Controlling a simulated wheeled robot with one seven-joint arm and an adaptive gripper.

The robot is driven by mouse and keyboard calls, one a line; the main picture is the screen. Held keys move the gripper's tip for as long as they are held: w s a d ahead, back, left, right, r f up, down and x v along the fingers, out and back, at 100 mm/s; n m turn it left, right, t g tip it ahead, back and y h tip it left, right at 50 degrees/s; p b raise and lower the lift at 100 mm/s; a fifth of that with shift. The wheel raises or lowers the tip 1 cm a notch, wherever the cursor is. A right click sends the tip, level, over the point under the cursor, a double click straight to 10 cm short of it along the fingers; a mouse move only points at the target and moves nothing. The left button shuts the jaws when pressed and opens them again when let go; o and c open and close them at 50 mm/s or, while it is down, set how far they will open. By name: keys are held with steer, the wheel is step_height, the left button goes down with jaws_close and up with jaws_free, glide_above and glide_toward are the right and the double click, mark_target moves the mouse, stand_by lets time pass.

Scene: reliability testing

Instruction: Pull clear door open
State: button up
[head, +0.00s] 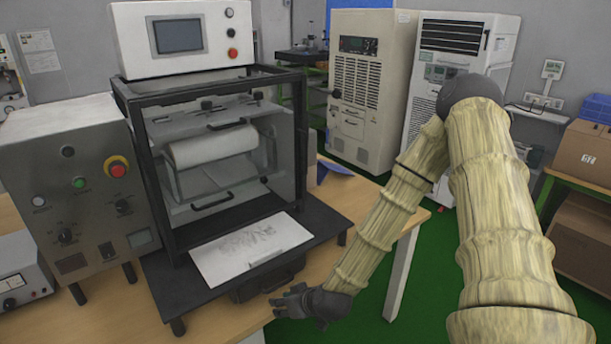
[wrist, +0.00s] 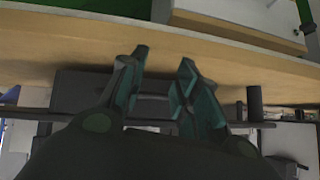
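The clear door (head: 215,150) is the transparent front panel in a black frame on the test machine. It looks shut, with dark handles (head: 212,200) on or behind the panel; which handle belongs to the door I cannot tell. My gripper (head: 285,303) is low in front of the machine, near the table's front edge, below and right of the door and apart from it. In the wrist view my gripper (wrist: 158,88) shows two teal-padded fingers spread apart with nothing between them.
A grey control box (head: 80,180) with a red button stands left of the machine. A white printed sheet (head: 250,250) lies on the black platform (head: 180,290) before the door. The wooden table (head: 225,318) has a bare front strip. Cardboard boxes (head: 585,150) stand at right.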

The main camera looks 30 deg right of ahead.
steer(key=w+d+r+m+t+h+p, duration=0.1)
steer(key=w+d+r+t+p, duration=0.2)
steer(key=d+r, duration=0.6)
steer(key=w+d+r+t+h, duration=0.2)
steer(key=w+d+r+t, duration=0.15)
steer(key=r, duration=0.85)
steer(key=w+d+r+m+t+h+p, duration=0.1)
steer(key=w+d+r+t+p, duration=0.1)
steer(key=w+d+r, duration=0.55)
step_height(320, 180, up, 4)
steer(key=f, duration=0.1)
glide_above(306, 171)
steer(key=shift+w+d+r, duration=0.2)
steer(key=shift+w+r, duration=0.05)
steer(key=shift+w, duration=0.05)
jaws_close()
